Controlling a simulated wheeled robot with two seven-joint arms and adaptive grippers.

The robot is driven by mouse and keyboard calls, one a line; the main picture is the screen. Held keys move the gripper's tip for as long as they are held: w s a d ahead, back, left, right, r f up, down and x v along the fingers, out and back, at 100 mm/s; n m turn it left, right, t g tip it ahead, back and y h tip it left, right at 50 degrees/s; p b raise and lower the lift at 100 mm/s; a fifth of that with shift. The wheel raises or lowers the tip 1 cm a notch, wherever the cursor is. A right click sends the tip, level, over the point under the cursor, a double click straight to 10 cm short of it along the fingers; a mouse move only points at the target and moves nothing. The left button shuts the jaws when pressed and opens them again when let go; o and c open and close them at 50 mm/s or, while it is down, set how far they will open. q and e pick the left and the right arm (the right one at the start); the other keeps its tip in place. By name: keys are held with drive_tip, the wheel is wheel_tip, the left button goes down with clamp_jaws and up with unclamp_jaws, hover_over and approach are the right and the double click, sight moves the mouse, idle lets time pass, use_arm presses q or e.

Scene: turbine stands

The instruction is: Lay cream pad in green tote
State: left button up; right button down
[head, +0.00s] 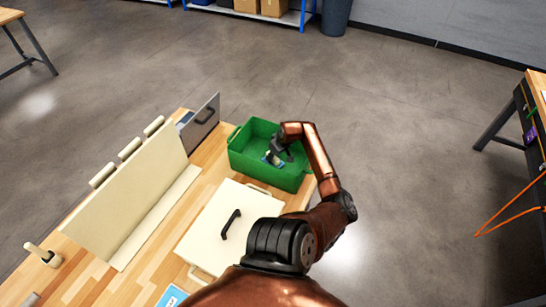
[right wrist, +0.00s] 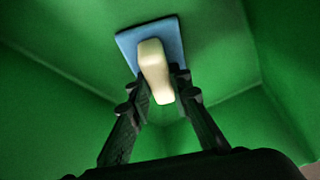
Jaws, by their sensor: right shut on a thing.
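The green tote (head: 303,181) stands at the far right corner of the wooden table, its open top facing up. My right gripper (head: 277,156) reaches down inside it from the right. In the right wrist view, the right gripper (right wrist: 163,92) is shut on the cream pad (right wrist: 153,68), a cream block on a flat blue plate (right wrist: 129,42). Green tote walls surround it there. In the head view, the pad is mostly hidden by the gripper. I cannot tell whether the pad touches the tote floor. My left gripper is not in view.
A cream box with a black-handled lid (head: 212,222) stands in front of the tote. A tall cream panel (head: 128,190) stands at the left, beside a grey panel (head: 202,122). A cream-topped peg (head: 42,254) is at the table's left. Bare wood shows between them.

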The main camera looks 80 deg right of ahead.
drive_tip(key=c, duration=1.8)
unclamp_jaws()
drive_tip(key=shift+o, duration=0.2)
drive_tip(key=v, duration=1.2)
drive_tip(key=shift+b, duration=0.3)
